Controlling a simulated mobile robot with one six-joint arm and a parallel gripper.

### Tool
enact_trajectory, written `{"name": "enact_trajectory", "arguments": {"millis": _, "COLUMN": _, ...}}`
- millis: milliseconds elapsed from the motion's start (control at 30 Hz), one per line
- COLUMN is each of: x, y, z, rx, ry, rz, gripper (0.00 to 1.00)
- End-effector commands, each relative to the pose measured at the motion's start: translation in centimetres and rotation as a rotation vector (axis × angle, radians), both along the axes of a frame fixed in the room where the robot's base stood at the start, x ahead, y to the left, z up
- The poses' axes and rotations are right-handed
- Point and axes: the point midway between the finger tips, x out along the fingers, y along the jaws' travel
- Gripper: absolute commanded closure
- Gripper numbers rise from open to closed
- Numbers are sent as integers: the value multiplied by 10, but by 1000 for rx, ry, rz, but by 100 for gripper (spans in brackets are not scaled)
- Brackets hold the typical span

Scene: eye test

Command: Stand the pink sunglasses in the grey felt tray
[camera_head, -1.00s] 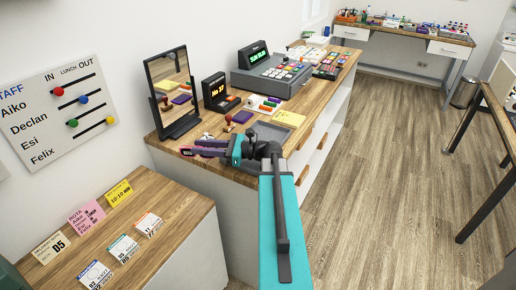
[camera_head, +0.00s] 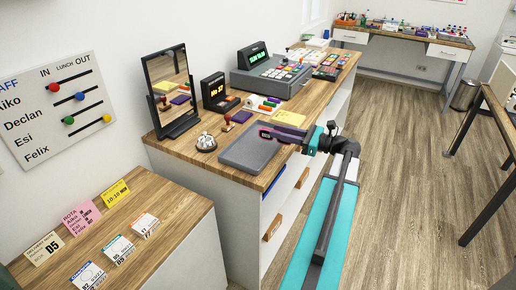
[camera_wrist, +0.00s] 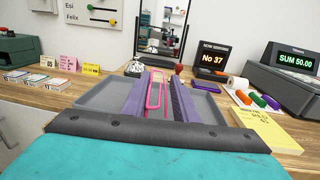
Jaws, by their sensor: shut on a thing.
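My gripper (camera_head: 276,132) has purple fingers and is shut on the pink sunglasses (camera_head: 264,133). In the head view they are over the right part of the grey felt tray (camera_head: 240,157), which lies on the wooden counter. In the wrist view the pink sunglasses (camera_wrist: 154,95) show as a narrow pink frame between the two fingers (camera_wrist: 156,88). The tray (camera_wrist: 207,105) shows on both sides of the fingers. I cannot tell whether the sunglasses touch the tray; the fingers hide much of them.
The cash register (camera_head: 272,78) is farther back. The tray's visible floor is bare.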

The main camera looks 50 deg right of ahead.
Motion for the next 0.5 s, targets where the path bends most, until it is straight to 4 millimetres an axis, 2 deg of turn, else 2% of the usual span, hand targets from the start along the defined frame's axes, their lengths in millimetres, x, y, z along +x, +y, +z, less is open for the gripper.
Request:
{"name": "enact_trajectory", "arguments": {"millis": 33, "x": -13, "y": -13, "z": -1, "rx": -1, "ry": 1, "rz": -22, "gripper": 95}}
{"name": "enact_trajectory", "arguments": {"millis": 200, "x": -46, "y": -40, "z": 1, "rx": -1, "ry": 3, "rz": -68, "gripper": 95}}
{"name": "enact_trajectory", "arguments": {"millis": 333, "x": -60, "y": -50, "z": 3, "rx": -1, "ry": 4, "rz": -88, "gripper": 95}}
{"name": "enact_trajectory", "arguments": {"millis": 500, "x": -65, "y": -53, "z": 4, "rx": -1, "ry": 4, "rz": -94, "gripper": 95}}
